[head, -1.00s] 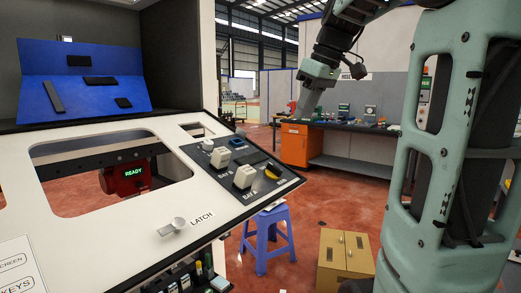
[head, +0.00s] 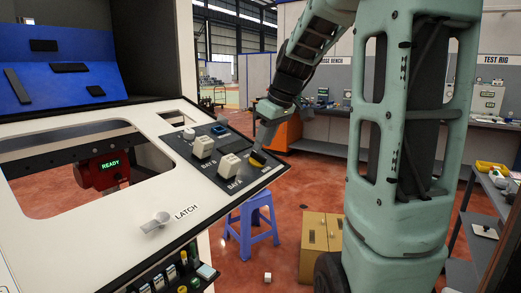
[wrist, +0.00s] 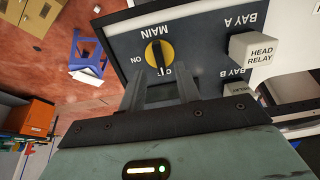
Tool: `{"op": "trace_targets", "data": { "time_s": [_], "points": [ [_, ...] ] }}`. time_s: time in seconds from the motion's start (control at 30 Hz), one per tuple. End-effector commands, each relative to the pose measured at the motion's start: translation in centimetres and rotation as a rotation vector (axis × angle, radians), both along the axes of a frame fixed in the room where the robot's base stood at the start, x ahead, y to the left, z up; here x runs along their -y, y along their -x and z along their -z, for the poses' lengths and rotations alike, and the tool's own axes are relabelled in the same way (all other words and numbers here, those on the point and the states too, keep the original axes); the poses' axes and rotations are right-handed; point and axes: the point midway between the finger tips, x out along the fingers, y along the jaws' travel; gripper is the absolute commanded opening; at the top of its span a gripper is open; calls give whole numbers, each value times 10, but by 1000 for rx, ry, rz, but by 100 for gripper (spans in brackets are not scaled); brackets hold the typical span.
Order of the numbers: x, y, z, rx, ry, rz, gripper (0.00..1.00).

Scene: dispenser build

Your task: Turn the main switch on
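The main switch (wrist: 159,56) is a round yellow dial with a black bar handle on the dark panel (wrist: 200,55). In the wrist view the bar stands roughly upright in the picture. The ON label is left of the dial, and another label below it is partly hidden by a finger. My gripper (wrist: 160,88) is open and empty, its two fingers apart just below the dial in the picture. In the head view my gripper (head: 262,142) hangs over the panel's right end, close above the switch (head: 257,159). I cannot tell if it touches.
White blocks for BAY A (head: 229,166) and BAY B (head: 202,147) stand left of the switch. A latch knob (head: 155,221) is on the white console front. A blue stool (head: 250,222) and a brown cabinet (head: 320,245) stand on the floor beyond.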

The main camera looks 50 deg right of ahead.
Motion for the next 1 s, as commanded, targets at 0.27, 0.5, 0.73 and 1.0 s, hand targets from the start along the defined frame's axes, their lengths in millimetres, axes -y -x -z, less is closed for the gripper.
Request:
{"op": "trace_targets", "data": {
  "time_s": [0.27,0.5,0.73,1.0],
  "points": [
    [-1,-12,30,-2,0,-1,33],
    [-1,-14,34,0,1,-1,33],
    [-1,-14,34,0,1,-1,2],
    [-1,-14,33,0,-2,5,0]
  ]
}}
